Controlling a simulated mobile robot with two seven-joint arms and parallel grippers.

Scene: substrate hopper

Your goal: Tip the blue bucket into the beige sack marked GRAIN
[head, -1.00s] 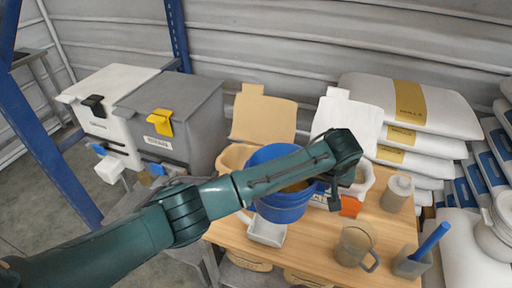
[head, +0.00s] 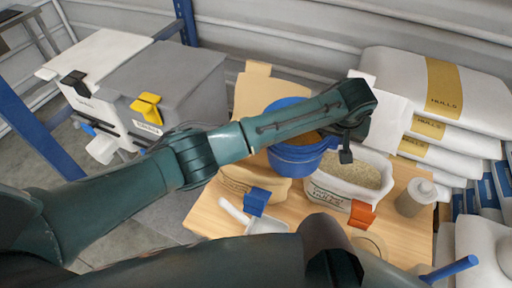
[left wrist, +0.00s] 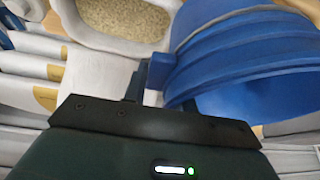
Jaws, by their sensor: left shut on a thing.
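The blue bucket (head: 290,157) holds brown contents and appears roughly upright, in front of the beige sack's raised flap. My left gripper (head: 346,152) is shut on the bucket's side at its right; the left wrist view shows the fingers (left wrist: 146,82) against a blue lug on the bucket (left wrist: 235,55). The beige sack (head: 240,181) has a blue clip (head: 256,201) at its front; its marking is too small to read. The bucket and my arm hide much of its mouth. My right gripper does not show.
An open white sack (head: 325,190) with pale grains and an orange clip (head: 361,215) stands right of the beige one. A white scoop (head: 262,224) lies in front on the wooden table (head: 205,215). A jar (head: 414,198) and stacked HULLS sacks (head: 400,80) are at right.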

